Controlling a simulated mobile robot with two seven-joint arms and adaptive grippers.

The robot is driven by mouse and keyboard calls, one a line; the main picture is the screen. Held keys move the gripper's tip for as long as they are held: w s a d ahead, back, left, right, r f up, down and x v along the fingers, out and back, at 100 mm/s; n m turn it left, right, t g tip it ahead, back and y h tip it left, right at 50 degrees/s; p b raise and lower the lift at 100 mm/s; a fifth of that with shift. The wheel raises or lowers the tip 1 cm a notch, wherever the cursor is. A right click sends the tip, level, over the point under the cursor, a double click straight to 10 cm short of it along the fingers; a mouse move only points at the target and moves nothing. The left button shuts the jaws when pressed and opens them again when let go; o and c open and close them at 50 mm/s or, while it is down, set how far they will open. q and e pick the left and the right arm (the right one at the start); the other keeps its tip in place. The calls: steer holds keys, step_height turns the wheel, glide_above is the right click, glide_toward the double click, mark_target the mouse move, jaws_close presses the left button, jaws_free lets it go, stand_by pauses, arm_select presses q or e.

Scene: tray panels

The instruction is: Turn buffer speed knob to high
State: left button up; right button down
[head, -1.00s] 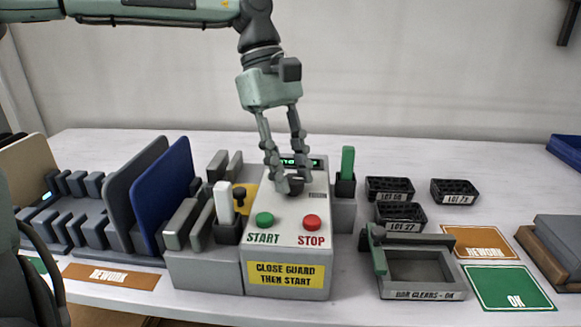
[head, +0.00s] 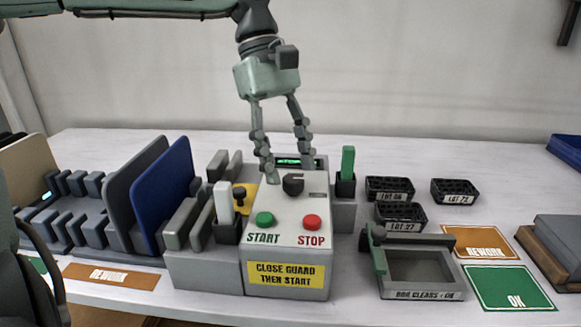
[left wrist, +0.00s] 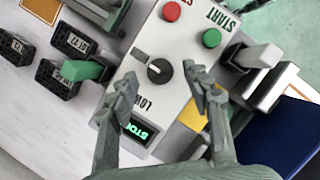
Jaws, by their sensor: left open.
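The dark round speed knob (head: 293,185) sits on the sloped top of the grey machine box (head: 290,222), behind the green START button (head: 264,219) and red STOP button (head: 312,222). In the left wrist view the knob (left wrist: 159,71) carries a light pointer mark, with the word LOW beside it; the other label is hidden or unreadable. My left gripper (head: 288,172) is open, its fingers spread above and behind the knob and apart from it. My right gripper is not in view.
A lit green display (head: 297,162) is at the box's back. A white lever (head: 224,203) and blue panel (head: 165,195) stand left. A green-handled part (head: 347,164) stands right, with black lot bins (head: 389,188) and a grey tray fixture (head: 420,290) beyond.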

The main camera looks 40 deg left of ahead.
arm_select(q)
steer(key=v, duration=1)
steer(key=shift+r, duration=0.25)
steer(key=shift+a, duration=0.1)
